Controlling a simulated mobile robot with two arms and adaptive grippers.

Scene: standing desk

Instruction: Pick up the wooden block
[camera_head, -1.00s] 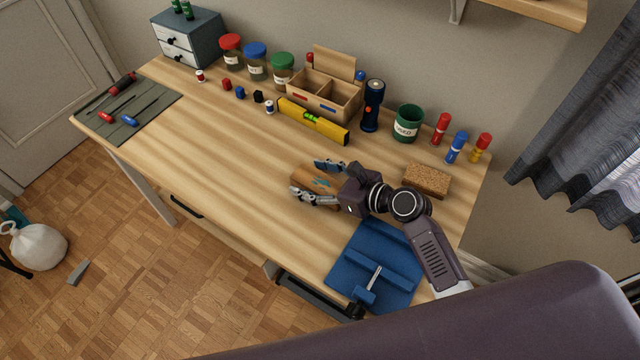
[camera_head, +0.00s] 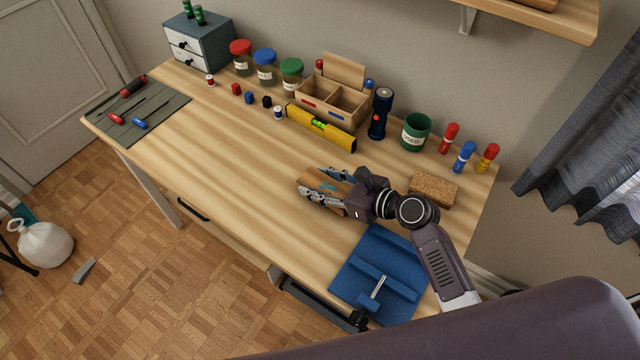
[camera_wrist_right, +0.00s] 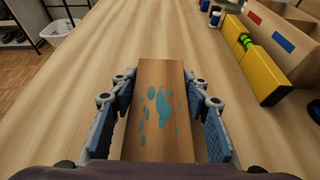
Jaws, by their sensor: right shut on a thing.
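The wooden block (camera_head: 316,184) is brown with teal paint spots and lies at the middle right of the desk. My right gripper (camera_head: 325,189) is shut on it, with one finger along each long side. In the right wrist view the block (camera_wrist_right: 157,105) sits between the two blue finger pads of the gripper (camera_wrist_right: 160,120). Its near end is hidden by my wrist. I cannot tell whether it is clear of the desk top. My left gripper is not in view.
A cork-like block (camera_head: 433,188) is right of my gripper. A yellow level (camera_head: 321,127), wooden organizer (camera_head: 347,104), flashlight (camera_head: 380,113) and green cup (camera_head: 416,132) stand behind. The desk left of the block is clear.

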